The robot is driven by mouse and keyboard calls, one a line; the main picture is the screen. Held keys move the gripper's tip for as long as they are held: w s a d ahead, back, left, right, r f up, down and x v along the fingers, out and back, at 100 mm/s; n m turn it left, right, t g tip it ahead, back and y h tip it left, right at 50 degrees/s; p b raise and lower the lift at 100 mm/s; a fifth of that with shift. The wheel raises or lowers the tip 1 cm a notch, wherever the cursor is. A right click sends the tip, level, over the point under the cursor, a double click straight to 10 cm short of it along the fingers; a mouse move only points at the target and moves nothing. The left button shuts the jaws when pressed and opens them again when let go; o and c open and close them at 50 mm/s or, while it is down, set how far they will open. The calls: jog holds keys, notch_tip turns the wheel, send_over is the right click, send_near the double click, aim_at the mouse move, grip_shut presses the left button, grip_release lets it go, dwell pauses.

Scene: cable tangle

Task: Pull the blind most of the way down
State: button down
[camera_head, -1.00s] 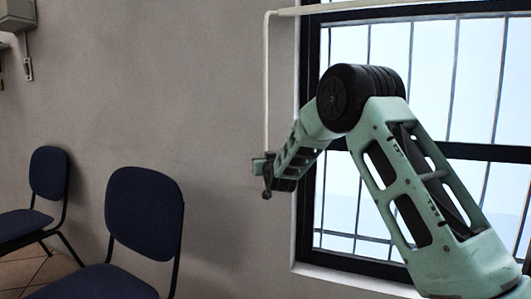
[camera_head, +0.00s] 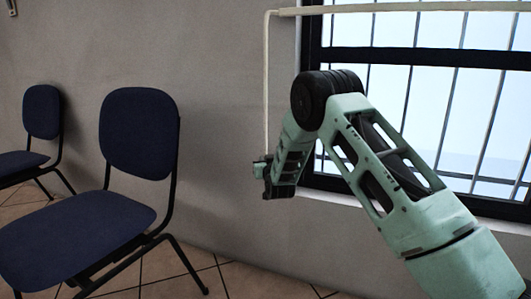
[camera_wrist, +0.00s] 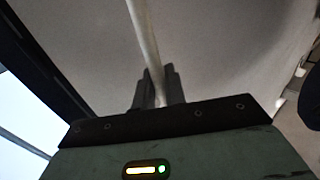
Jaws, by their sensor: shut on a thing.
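The blind's pale bottom rail (camera_head: 400,8) runs across the top of the head view, in front of the window. A pale cord or rod (camera_head: 266,90) bends down from its left end. My gripper (camera_head: 262,166) is shut on the lower part of this cord, beside the left edge of the window. In the wrist view the cord (camera_wrist: 143,35) runs down between the dark fingers of my gripper (camera_wrist: 155,88). The blind above the rail is mostly out of frame.
The barred window (camera_head: 425,95) with its black frame is behind my arm. Two dark blue chairs, a near one (camera_head: 140,130) and a far one (camera_head: 42,112), stand at the left on the tiled floor (camera_head: 185,270). The wall between chair and gripper is clear.

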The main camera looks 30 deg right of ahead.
jog(key=shift+f+b, duration=0.35)
jog(key=shift+f, duration=0.95)
jog(key=c, duration=1.5)
grip_release()
jog(key=shift+c, duration=0.2)
jog(key=p+v, duration=0.5)
jog(key=v, duration=1.2)
jog(key=shift+s, duration=0.2)
jog(key=shift+a+r, duration=0.1)
